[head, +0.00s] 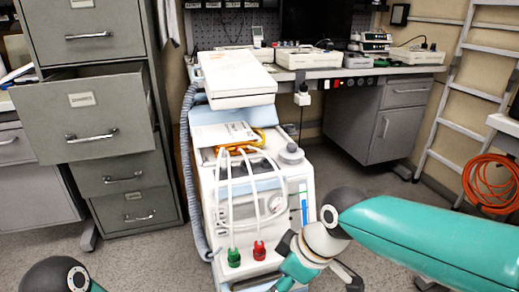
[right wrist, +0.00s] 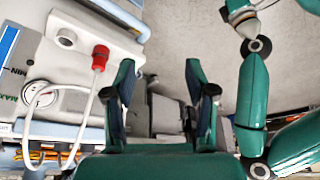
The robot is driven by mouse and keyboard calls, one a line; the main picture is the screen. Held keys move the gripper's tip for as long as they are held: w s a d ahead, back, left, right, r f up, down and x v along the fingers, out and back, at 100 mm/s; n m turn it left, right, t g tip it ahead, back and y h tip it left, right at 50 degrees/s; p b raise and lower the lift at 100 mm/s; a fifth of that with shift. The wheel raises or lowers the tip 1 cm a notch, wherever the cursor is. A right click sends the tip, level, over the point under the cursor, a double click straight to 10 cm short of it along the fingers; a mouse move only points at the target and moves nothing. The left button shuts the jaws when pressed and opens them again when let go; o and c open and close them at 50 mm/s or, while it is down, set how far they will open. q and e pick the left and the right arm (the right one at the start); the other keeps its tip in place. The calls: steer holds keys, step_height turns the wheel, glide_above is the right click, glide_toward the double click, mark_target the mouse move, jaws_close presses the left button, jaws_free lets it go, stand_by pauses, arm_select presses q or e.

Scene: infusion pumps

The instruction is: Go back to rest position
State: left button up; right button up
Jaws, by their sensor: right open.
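My right arm (head: 430,235) comes in from the right in the head view and bends down in front of the pump machine (head: 250,185). My right gripper (right wrist: 160,85) is open in the right wrist view, with nothing between its fingers. The machine stands to the left of the fingers there, apart from them. It has a green connector (head: 234,258) and a red connector (head: 259,250) at its lower front, with white tubes running up. The red connector also shows in the right wrist view (right wrist: 100,58). Of my left arm, only a rounded joint (head: 58,275) shows at the bottom left; its gripper is out of view.
A grey filing cabinet (head: 95,115) with one drawer pulled out stands at the left. A workbench (head: 340,72) with several devices runs along the back. A ladder (head: 450,90) and an orange hose coil (head: 490,183) are at the right. Some floor (head: 375,180) is clear before the bench.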

steer(key=s+d+f+m+g+h, duration=0.15)
steer(key=d+f, duration=0.25)
steer(key=f, duration=0.6)
steer(key=s+d+f+m+g+y, duration=0.1)
steer(key=s+d+f+m+g, duration=0.15)
steer(key=f, duration=0.65)
steer(key=s+d+f+m+t, duration=0.1)
steer(key=s+f+m, duration=0.4)
steer(key=f, duration=0.4)
steer(key=s+d+f+m+t, duration=0.1)
steer(key=s+f+m, duration=0.4)
steer(key=f, duration=0.4)
step_height(320, 180, up, 31)
steer(key=p, duration=3.1)
steer(key=shift+w+a+m+t, duration=0.15)
steer(key=shift+w+m+t, duration=0.15)
